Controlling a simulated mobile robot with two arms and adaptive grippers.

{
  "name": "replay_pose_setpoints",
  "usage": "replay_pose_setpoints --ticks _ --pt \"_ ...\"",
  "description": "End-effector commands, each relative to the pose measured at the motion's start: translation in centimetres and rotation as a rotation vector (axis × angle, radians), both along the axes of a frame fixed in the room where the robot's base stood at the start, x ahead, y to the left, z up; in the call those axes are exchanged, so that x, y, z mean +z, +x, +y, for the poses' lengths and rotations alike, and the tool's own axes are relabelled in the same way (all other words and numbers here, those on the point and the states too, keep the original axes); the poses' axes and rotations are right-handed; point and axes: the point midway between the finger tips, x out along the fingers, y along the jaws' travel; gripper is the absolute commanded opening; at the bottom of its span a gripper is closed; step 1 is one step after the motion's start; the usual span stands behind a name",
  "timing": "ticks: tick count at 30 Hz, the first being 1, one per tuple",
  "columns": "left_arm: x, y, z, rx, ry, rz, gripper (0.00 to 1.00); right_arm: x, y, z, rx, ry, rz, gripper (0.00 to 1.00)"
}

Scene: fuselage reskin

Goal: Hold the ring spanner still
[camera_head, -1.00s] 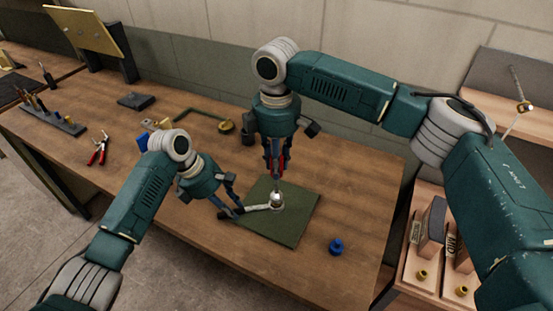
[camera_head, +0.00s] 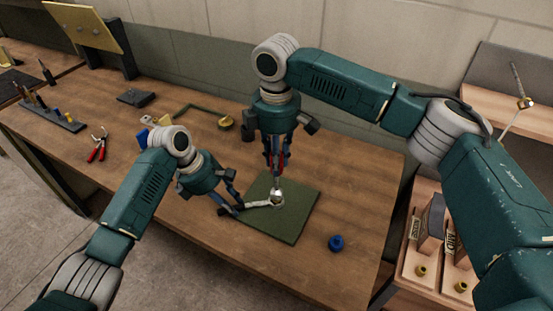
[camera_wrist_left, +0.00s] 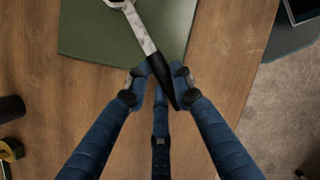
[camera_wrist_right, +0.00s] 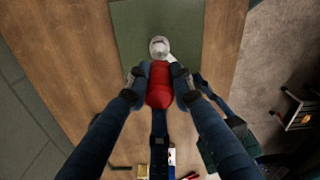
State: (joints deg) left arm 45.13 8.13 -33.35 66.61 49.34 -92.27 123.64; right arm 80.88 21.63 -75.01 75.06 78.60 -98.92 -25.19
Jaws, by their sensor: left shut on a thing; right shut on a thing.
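The ring spanner (camera_head: 258,204) lies low over the green mat (camera_head: 288,226), its ring end at a silvery round fitting (camera_head: 278,197). My left gripper (camera_head: 238,211) is shut on its dark handle end, which shows between the fingers in the left wrist view (camera_wrist_left: 158,75). The ring itself is cut off at the top of that view. My right gripper (camera_head: 278,172) points down above the fitting. It is shut on a red-handled tool (camera_wrist_right: 159,85), whose lower end meets the fitting. Exactly how the ring sits on the fitting is too small to tell.
A blue round part (camera_head: 336,243) lies right of the mat. Red-handled pliers (camera_head: 97,146) and a tool rack (camera_head: 50,118) are at the left. A green bar with a brass-coloured end (camera_head: 225,123) lies behind my left arm. Wooden bins (camera_head: 430,262) stand at the right.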

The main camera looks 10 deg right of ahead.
Motion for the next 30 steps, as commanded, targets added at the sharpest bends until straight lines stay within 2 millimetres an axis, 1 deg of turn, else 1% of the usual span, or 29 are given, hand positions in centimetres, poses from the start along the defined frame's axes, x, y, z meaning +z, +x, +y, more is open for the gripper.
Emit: replay_pose_setpoints --ticks 7,30 --pt "0.1 0.0 0.0 0.0 0.0 -0.001 0.0 0.0 0.0 0.0 0.0 0.001 -0.001 0.0" --pt "0.0 0.0 0.0 0.0 0.0 -0.001 0.0 -1.7 0.0 0.0 0.0 0.002 -0.001 0.0"
